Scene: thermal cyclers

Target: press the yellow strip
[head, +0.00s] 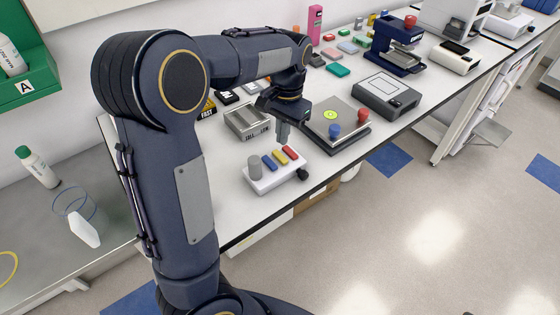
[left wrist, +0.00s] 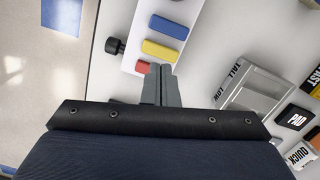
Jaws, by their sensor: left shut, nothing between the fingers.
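The yellow strip (head: 279,158) lies on top of a white block device (head: 267,180), between a blue strip (head: 268,163) and a red strip (head: 290,152). In the left wrist view the yellow strip (left wrist: 160,50) is just beyond my fingertips, with the blue strip (left wrist: 168,26) farther off and the red strip (left wrist: 142,67) partly hidden by the fingers. My left gripper (head: 283,141) is shut and empty; its fingertips point down close to the red and yellow strips. I cannot tell whether they touch. In the left wrist view the closed fingertips (left wrist: 161,70) also show. My right gripper is not in view.
A metal tray marked TALL and LOW (head: 246,121) stands behind the white device. A hotplate-like box with blue and red knobs (head: 352,139) is to the right. A black knob (head: 302,174) sticks out from the device's right end.

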